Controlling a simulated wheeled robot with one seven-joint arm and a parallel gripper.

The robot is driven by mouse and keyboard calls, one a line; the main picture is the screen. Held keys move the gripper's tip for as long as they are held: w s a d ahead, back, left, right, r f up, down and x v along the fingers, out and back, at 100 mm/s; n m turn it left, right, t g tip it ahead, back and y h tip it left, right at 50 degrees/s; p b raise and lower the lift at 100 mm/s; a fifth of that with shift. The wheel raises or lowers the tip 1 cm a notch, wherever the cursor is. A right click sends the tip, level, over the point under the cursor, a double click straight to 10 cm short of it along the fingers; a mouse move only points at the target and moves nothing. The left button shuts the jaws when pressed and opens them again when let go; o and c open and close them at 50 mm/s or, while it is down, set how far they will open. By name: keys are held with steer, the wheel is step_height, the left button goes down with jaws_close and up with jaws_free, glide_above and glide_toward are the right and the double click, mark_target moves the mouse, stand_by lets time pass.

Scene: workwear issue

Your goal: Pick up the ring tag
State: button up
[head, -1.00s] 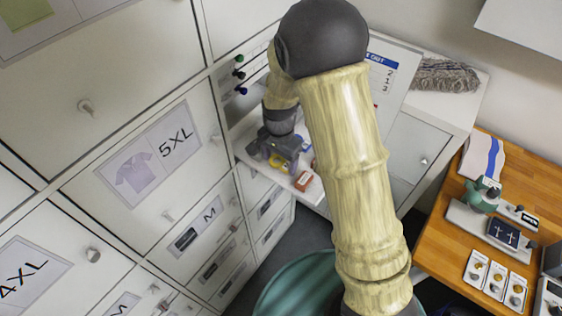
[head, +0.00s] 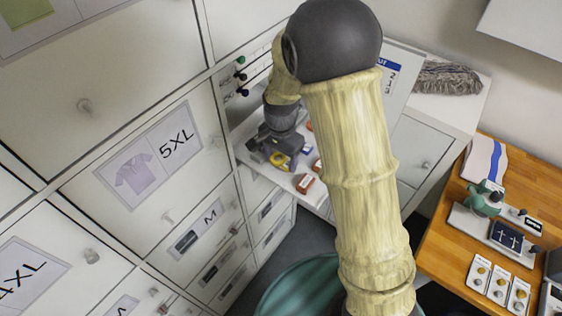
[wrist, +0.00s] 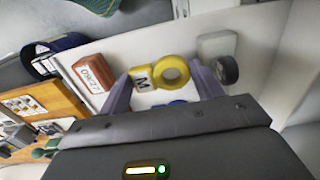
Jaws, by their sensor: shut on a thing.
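The ring tag is yellow, a round ring joined to a flat piece with a pale label marked M. In the wrist view the ring tag (wrist: 170,72) lies between my two fingers, one at the label end and one at the ring side. My gripper (wrist: 162,88) is shut on it. In the head view the ring tag (head: 279,159) shows as a yellow patch at the fingers of my gripper (head: 277,155), over the white shelf. Whether it is clear of the shelf I cannot tell. My gripper hides part of it in the head view.
A red-brown block (wrist: 94,74) marked 09/27 lies left of the tag on the white shelf (wrist: 195,28). A grey item with a dark round end (wrist: 228,69) is right of it. A blue thing (wrist: 178,102) is partly hidden. Drawers (head: 150,165) stand close on the left.

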step_height(320, 180, up, 8)
steer(key=shift+r+b, duration=0.1)
steer(key=shift+b, duration=0.9)
stand_by(0.6)
step_height(320, 180, down, 5)
steer(key=b, duration=0.4)
steer(key=shift+r, duration=0.2)
steer(key=shift+r, duration=0.15)
